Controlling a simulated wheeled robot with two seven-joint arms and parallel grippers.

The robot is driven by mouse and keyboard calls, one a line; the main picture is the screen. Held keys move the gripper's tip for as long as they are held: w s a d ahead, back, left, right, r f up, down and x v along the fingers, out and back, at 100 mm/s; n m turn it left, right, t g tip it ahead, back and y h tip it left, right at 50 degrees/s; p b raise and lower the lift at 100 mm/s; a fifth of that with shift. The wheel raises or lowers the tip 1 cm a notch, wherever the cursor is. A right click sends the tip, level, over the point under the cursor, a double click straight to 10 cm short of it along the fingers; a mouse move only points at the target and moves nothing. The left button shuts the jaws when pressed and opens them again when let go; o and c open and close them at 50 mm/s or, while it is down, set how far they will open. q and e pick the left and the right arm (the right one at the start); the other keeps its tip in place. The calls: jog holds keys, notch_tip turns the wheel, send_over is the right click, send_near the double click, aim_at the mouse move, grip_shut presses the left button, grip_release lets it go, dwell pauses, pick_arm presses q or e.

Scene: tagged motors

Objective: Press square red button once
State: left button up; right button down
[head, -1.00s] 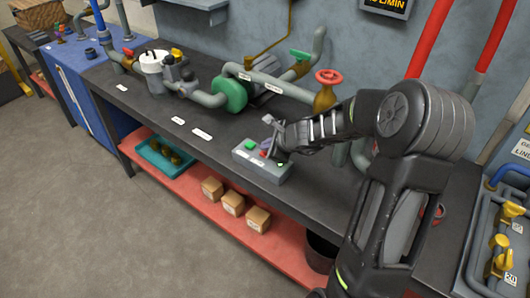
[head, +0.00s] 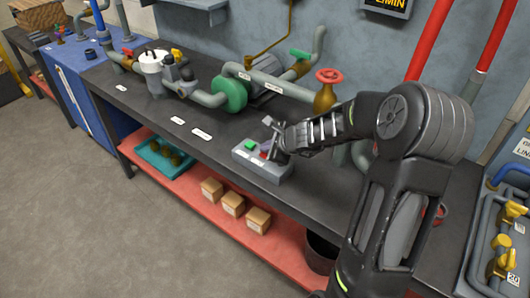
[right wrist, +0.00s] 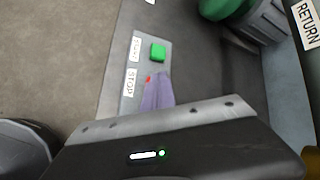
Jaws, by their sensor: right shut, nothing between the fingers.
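A grey control box (head: 270,173) sits near the front edge of the dark bench, with a square green button (head: 250,145) and a red button (head: 263,155) on top. In the right wrist view, the box's green button (right wrist: 158,52) is clear, beside white labels, one reading STOP (right wrist: 130,83). Only a small red patch of the red button (right wrist: 148,79) shows beside my fingers. My right gripper (head: 270,153) is shut and empty, its fingertips at the red button. The fingers hide part of it, so I cannot tell whether they touch it. My left gripper is out of view.
Behind the box stand grey pipes with a green flange (head: 231,95) and a red valve wheel (head: 328,76). A red shelf (head: 190,195) below holds several small cardboard boxes (head: 232,204) and a teal tray (head: 150,163). The bench left of the box is mostly clear.

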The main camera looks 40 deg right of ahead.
jog(key=shift+r+p, duration=0.85)
notch_tip(320, 180, up, 5)
jog(key=p, duration=0.4)
jog(key=shift+p, duration=0.4)
dwell(0.5)
